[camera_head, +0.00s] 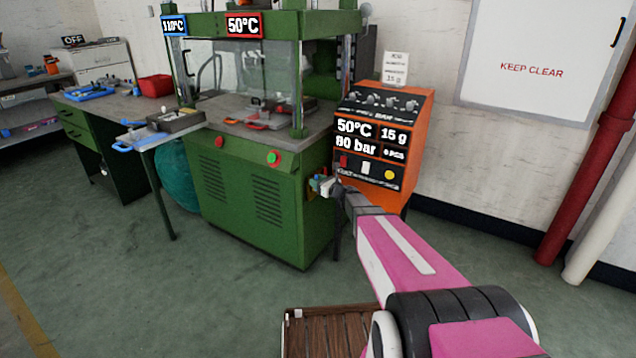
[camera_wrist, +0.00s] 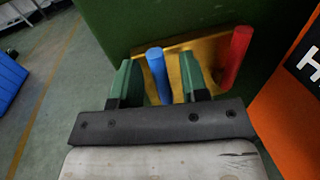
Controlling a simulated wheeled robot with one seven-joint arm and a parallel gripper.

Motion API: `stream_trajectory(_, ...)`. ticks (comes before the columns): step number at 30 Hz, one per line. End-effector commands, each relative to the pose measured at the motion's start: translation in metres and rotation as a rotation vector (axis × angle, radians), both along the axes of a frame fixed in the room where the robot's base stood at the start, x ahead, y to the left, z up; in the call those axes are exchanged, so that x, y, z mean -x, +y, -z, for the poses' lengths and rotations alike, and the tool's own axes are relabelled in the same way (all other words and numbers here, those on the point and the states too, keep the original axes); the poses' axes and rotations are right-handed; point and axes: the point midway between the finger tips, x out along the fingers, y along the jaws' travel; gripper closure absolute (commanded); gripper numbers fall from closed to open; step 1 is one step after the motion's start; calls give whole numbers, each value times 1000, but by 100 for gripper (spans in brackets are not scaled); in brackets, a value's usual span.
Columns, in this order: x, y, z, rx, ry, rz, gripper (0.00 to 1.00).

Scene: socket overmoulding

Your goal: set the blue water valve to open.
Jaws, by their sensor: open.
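The blue water valve handle (camera_wrist: 157,72) is a blue rod standing out from a brass-yellow plate (camera_wrist: 205,50) on the side of the green machine. My gripper (camera_wrist: 156,64) is open, with one green finger on each side of the blue handle. In the head view my gripper (camera_head: 324,185) is at the machine's right side, low beside the orange unit; the valve is too small and covered to make out there.
A red handle (camera_wrist: 236,56) stands close to the right finger. The orange control unit (camera_head: 383,150) is right of my gripper. The green machine (camera_head: 262,190) is to the left. A brown slatted surface (camera_head: 325,325) lies below my arm. The floor at left is open.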

Motion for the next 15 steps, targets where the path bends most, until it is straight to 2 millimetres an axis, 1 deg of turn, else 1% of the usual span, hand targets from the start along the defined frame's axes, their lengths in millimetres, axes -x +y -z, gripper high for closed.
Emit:
stream_trajectory(2, 0, 0, 0, 0, 0, 0, 59)
stream_trajectory(5, 0, 0, 0, 0, 0, 0, 88)
stream_trajectory(6, 0, 0, 0, 0, 0, 0, 100)
stream_trajectory(15, 1, 0, 0, 8, -11, 0, 100)
